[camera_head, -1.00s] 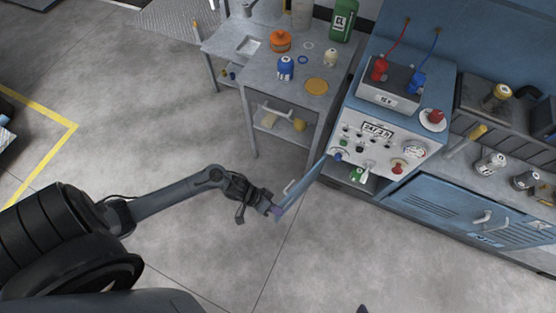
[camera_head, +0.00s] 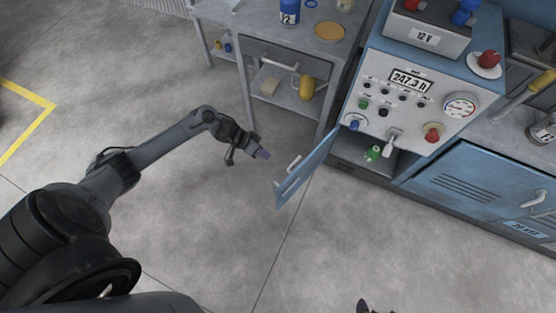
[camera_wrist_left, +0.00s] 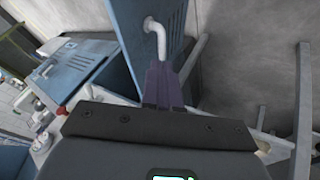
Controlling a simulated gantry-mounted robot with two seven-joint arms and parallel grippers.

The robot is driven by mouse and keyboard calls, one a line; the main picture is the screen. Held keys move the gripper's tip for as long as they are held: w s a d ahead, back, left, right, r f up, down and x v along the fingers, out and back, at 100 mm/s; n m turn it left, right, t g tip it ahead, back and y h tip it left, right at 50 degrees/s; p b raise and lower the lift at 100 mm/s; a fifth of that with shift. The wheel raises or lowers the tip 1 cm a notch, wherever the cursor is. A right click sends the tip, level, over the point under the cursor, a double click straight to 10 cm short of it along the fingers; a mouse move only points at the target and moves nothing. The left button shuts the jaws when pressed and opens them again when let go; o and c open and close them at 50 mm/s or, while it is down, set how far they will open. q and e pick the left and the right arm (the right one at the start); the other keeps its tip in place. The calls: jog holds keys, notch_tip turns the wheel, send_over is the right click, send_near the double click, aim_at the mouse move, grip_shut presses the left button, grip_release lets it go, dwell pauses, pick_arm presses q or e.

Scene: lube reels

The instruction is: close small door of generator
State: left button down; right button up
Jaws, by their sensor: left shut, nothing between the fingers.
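The generator (camera_head: 400,110) has a panel with a display, knobs and a gauge. Its small blue door (camera_head: 310,170) stands open below the panel, swung out to the left, with a white handle (camera_head: 294,163). The compartment behind it shows a green item (camera_head: 374,153). My left gripper (camera_head: 264,154) is shut and empty, just left of the door's outer end, with a small gap in the head view. In the left wrist view its purple fingers (camera_wrist_left: 163,86) point at the door (camera_wrist_left: 135,30) near the handle (camera_wrist_left: 155,32). A dark tip (camera_head: 362,306), probably my right gripper, barely shows.
A grey metal table (camera_head: 285,50) with a lower shelf stands behind the door, left of the generator. A blue cabinet (camera_head: 480,180) with its own handle is at the right. The floor in front is clear.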

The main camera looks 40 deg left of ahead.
aim_at(301, 168)
pick_arm(q)
jog(key=w+d+f+b, duration=0.3)
jog(key=d+f+b, duration=0.4)
jog(key=d, duration=0.1)
jog(key=shift+w+d+f, duration=0.35)
jog(key=shift+f, duration=0.05)
dwell(0.3)
